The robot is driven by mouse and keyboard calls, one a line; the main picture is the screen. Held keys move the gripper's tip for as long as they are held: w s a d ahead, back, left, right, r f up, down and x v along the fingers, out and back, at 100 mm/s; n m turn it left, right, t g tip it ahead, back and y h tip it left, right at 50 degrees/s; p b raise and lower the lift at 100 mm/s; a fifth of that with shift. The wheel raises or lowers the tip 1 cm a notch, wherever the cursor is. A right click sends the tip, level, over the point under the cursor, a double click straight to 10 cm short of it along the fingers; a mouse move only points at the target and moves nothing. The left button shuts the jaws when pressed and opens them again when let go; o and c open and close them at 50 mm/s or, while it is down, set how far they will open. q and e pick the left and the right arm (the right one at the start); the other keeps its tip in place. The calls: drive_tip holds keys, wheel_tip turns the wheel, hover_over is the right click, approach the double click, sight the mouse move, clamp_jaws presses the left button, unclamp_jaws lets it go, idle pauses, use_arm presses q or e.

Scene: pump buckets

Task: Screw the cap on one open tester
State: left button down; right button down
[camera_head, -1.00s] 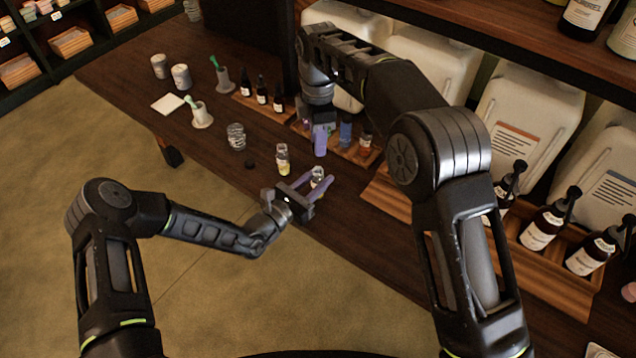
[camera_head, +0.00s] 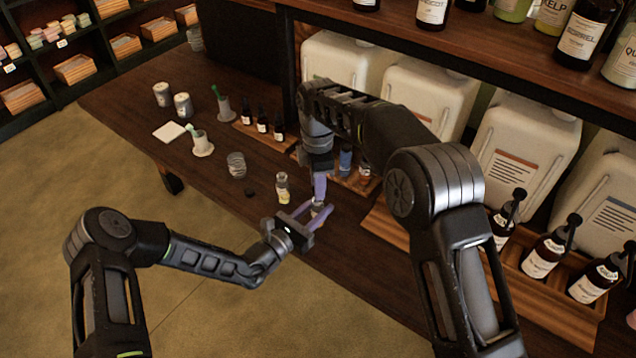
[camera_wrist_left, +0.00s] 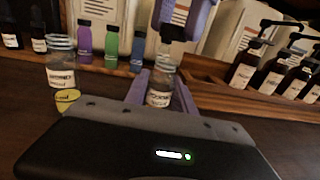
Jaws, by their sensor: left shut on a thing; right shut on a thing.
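My left gripper (camera_head: 308,216) is shut on a small clear glass tester (camera_wrist_left: 161,88) with a white label, which stands upright between the purple fingers. My right gripper (camera_head: 319,188) points down over that tester and is shut on a black cap (camera_wrist_left: 172,33). The cap is at the mouth of the tester's neck; I cannot tell whether it rests on the rim or sits just above it. A second tester (camera_head: 283,187), uncapped, stands to the left and also shows in the left wrist view (camera_wrist_left: 60,64).
A glass jar (camera_head: 236,164) and mortars with pestles (camera_head: 202,143) stand further left. Purple, green and blue bottles (camera_wrist_left: 111,45) stand in a wooden tray behind the testers. Pump bottles (camera_head: 543,255) stand in a tray at right. The table's front edge is close.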

drive_tip(key=shift+f, duration=0.9)
drive_tip(key=shift+f, duration=0.55)
idle(0.6)
